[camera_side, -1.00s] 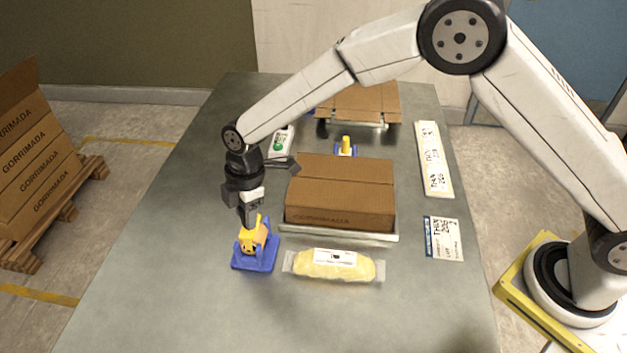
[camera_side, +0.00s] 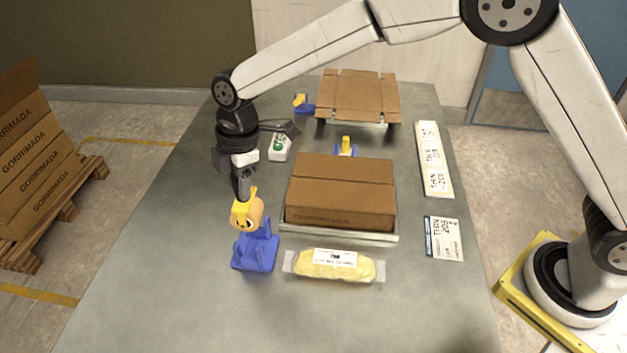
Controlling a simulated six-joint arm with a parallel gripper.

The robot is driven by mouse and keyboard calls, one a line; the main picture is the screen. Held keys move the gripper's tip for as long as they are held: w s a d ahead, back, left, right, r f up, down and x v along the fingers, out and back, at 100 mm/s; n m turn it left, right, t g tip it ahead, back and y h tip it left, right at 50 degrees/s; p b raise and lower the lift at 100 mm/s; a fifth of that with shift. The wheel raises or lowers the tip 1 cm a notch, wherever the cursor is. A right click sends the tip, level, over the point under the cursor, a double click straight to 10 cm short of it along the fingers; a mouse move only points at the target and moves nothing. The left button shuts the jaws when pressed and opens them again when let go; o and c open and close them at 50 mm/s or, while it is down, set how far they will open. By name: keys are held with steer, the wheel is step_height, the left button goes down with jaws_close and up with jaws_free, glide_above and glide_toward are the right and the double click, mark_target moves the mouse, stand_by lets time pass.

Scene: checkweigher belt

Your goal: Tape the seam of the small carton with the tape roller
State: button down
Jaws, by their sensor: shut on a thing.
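The small carton (camera_side: 340,192) is a closed brown box on a pale tray or platform (camera_side: 340,236) in the middle of the table. A seam runs across its top from left to right. My gripper (camera_side: 242,194) is shut on the yellow tape roller (camera_side: 246,214), left of the carton. The roller is just above its blue stand (camera_side: 256,250); I cannot tell whether it still touches it. Another yellow and blue piece (camera_side: 345,147) stands behind the carton, partly hidden by it.
A bagged yellow loaf (camera_side: 334,265) lies in front of the carton. An open flat carton (camera_side: 358,97) is on a stand at the back, beside a blue and yellow item (camera_side: 303,103). A green-button box (camera_side: 280,147) is behind my gripper. Label sheets (camera_side: 443,238) lie at right.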

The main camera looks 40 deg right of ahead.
steer(key=shift+w+d+r, duration=0.1)
steer(key=shift+d, duration=0.4)
steer(key=s+d+r+g+h, duration=0.1)
steer(key=s+d, duration=0.1)
steer(key=d, duration=1.2)
steer(key=s+d+r+g+h, duration=0.1)
steer(key=s+d+r, duration=0.1)
steer(key=d, duration=1.2)
steer(key=shift+s+d+r, duration=0.25)
steer(key=shift+s+d, duration=0.15)
steer(key=shift+s, duration=0.45)
steer(key=shift+f, duration=0.2)
steer(key=shift+f, duration=2.9)
steer(key=shift+f, duration=0.45)
steer(key=shift+w+a, duration=0.1)
steer(key=shift+a, duration=0.05)
